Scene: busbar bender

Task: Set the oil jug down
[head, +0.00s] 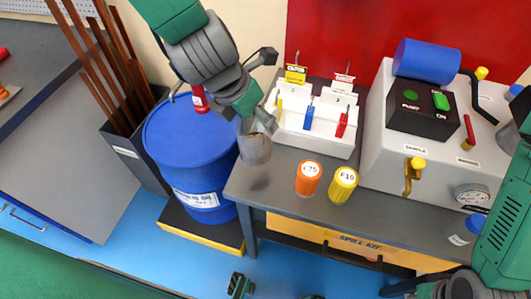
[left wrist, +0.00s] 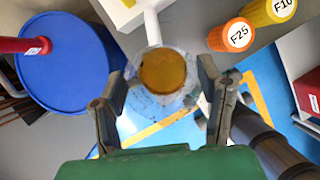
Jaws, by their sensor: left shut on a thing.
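The oil jug (head: 255,149) is a small clear-grey vessel. In the left wrist view the jug (left wrist: 162,72) shows a round amber oil surface from above. My left gripper (head: 245,118) is shut on it; in the left wrist view the fingers (left wrist: 162,88) stand at both sides of it.
A blue drum (head: 180,150) with a red-handled fitting stands left of the bench. Orange (head: 308,178) and yellow (head: 343,185) capped containers stand right of the jug. A white lever rack (head: 310,130) is behind them, with a grey pump box (head: 380,110) at right.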

